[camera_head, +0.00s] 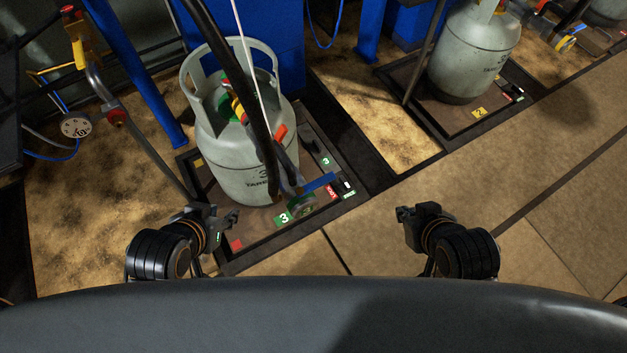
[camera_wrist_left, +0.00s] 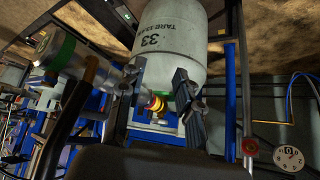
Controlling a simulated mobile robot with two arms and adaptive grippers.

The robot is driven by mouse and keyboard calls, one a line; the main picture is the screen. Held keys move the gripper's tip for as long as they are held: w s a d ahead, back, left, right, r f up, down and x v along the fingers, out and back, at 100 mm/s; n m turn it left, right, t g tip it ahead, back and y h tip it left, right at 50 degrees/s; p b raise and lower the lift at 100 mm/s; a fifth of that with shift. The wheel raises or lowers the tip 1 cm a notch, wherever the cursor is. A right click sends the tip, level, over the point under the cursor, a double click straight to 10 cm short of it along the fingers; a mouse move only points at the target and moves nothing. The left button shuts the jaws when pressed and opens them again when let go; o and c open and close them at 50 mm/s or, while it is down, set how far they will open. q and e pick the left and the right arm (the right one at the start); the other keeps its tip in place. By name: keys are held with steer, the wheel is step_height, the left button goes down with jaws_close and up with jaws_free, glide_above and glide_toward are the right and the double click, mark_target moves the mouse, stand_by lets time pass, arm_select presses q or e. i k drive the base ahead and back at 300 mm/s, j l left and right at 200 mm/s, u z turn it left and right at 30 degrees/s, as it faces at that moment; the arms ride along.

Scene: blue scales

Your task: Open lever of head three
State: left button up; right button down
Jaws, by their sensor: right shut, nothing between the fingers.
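A grey gas cylinder marked 3 (camera_head: 232,165) stands upright on a dark scale platform (camera_head: 225,252) in the head view. A filling head (camera_head: 288,172) with a red part (camera_head: 279,133) and a blue bar (camera_head: 320,181) hangs on a black hose at the cylinder's right side. I cannot tell which part is the lever. My left gripper (camera_head: 232,219) is in front of the cylinder, left of the head and apart from it. In the left wrist view its fingers (camera_wrist_left: 160,90) are spread and empty, with the cylinder (camera_wrist_left: 170,35) upside down beyond. My right gripper (camera_head: 403,215) is shut and empty, right of the platform.
A green label 3 (camera_head: 283,217) lies on the platform's front edge. A second cylinder (camera_head: 472,55) stands on another platform at the upper right. A yellow-handled hose (camera_head: 93,75) and a round gauge (camera_head: 76,125) are at the left. The tiled floor (camera_head: 460,195) at right is clear.

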mark_target(300, 191)
steer(key=l+u, duration=0.25)
steer(key=l, duration=0.4)
steer(key=k+l+u, duration=0.2)
steer(key=l, duration=0.45)
